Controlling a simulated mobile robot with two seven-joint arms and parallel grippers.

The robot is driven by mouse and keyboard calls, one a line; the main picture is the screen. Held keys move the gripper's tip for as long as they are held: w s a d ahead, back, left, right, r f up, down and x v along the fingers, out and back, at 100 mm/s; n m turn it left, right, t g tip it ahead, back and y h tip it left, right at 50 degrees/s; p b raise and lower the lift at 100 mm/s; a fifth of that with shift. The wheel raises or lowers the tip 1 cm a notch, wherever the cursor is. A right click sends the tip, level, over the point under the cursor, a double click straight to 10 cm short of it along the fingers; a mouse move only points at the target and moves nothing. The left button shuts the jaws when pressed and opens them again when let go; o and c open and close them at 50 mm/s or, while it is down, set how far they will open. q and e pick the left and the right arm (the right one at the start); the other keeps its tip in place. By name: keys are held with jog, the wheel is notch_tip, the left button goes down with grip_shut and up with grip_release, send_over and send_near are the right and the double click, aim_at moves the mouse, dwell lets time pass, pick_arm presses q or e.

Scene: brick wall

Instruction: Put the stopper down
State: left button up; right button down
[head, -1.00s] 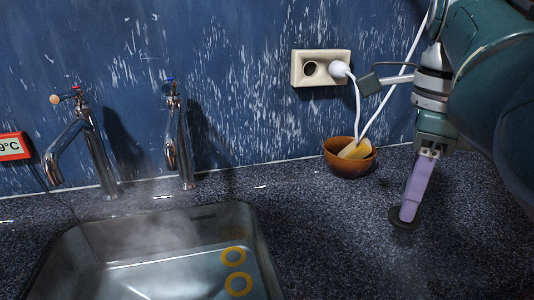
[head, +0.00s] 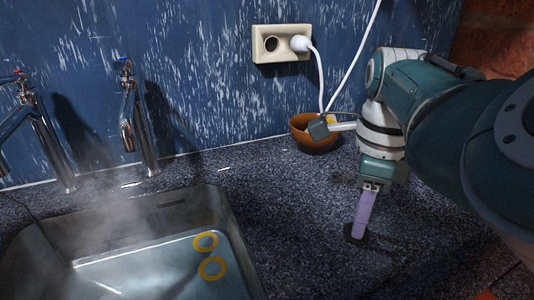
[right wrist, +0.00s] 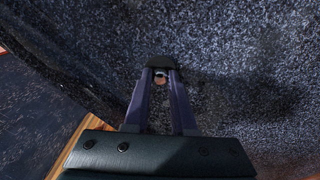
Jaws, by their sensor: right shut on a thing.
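The stopper (head: 355,236) is a flat black disc at the tips of my right gripper's purple fingers in the head view. My right gripper (head: 359,226) points down over the speckled counter (head: 290,220), right of the sink, and is shut on the stopper. In the right wrist view, the fingers (right wrist: 161,80) close on the stopper's small knob, with the black stopper (right wrist: 163,61) just beyond. The stopper is low over the counter; I cannot tell whether it touches. My left gripper is not in view.
A steel sink (head: 205,200) with steaming water and two yellow rings (head: 212,268) is on the left. Two taps (head: 133,120) stand behind it. A brown bowl (head: 316,142) sits by the wall under a socket (head: 281,44) with a plugged-in white cord. Counter around the gripper is clear.

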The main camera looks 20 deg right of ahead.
jog(key=c, duration=0.7)
grip_release()
jog(key=shift+c, duration=0.2)
